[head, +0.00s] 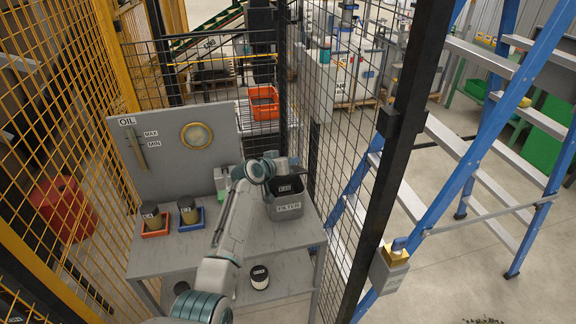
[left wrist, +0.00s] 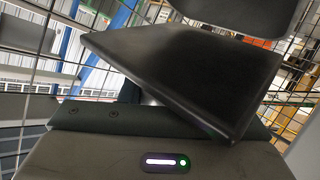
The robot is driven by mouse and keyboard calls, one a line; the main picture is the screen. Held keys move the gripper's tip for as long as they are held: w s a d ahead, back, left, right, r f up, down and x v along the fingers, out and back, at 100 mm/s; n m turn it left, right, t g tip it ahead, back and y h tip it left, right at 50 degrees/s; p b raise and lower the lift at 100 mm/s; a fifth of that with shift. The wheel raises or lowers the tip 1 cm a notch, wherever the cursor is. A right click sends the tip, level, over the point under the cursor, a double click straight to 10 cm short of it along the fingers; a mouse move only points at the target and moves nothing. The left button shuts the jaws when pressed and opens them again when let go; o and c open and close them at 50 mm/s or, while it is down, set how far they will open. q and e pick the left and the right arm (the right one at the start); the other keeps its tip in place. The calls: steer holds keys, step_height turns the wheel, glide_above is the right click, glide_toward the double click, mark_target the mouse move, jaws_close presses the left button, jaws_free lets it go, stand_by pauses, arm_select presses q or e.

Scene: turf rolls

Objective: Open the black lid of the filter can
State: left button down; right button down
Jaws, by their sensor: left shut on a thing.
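The grey filter can (head: 289,209), labelled FILTER, stands at the right of the grey bench. Its top looks open, with a dark interior and a small pale label showing. My left gripper (head: 288,161) is above the can's back edge, shut on what looks like the raised black lid (head: 294,169). Gripper and lid blend together there, so the exact grip is hard to tell. In the left wrist view a tilted black slab (left wrist: 185,75) fills the middle, and another dark panel (left wrist: 230,12) is above it; I cannot tell which is lid. My right gripper is not in view.
Two dark filters sit in a red tray (head: 156,232) and a blue tray (head: 191,226) on the bench's left. A panel (head: 165,163) with a gauge stands behind. Mesh fencing closes in both sides; a black post (head: 392,150) and blue ladder (head: 480,150) stand right.

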arm_select(q)
steer(key=shift+w+a+r, duration=0.1)
steer(key=shift+w+r, duration=0.05)
steer(key=shift+w, duration=0.05)
steer(key=shift+w+n+g, duration=0.1)
steer(key=shift+n+g, duration=0.2)
steer(key=shift+r, duration=0.1)
steer(key=c, duration=1.1)
jaws_free()
steer(key=shift+o, duration=0.2)
